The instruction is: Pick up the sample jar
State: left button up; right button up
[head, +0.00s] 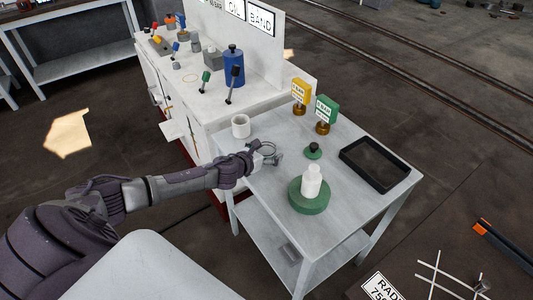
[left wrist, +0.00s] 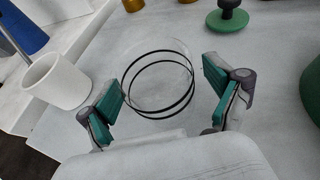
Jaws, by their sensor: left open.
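A clear round jar with dark bands, which looks like the sample jar (left wrist: 160,84), stands on the grey table; it also shows in the head view (head: 267,147) at the table's left side. My left gripper (head: 265,157) is right at it, low over the table. In the left wrist view my left gripper (left wrist: 160,92) is open, with one green-padded finger on each side of the jar and visible gaps to it. The near part of the jar's base is hard to make out. My right gripper is not in view.
A white cup (left wrist: 57,80) stands close by on the left, also in the head view (head: 241,126). A green knob piece (head: 313,152), a white bottle (head: 312,182) on a green disc (head: 309,204) and a black tray (head: 347,157) lie to the right. Yellow (head: 301,91) and green (head: 327,109) signs stand behind.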

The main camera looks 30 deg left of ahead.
pick_arm(q)
jog(key=shift+r, duration=0.1)
jog(key=c, duration=1.3)
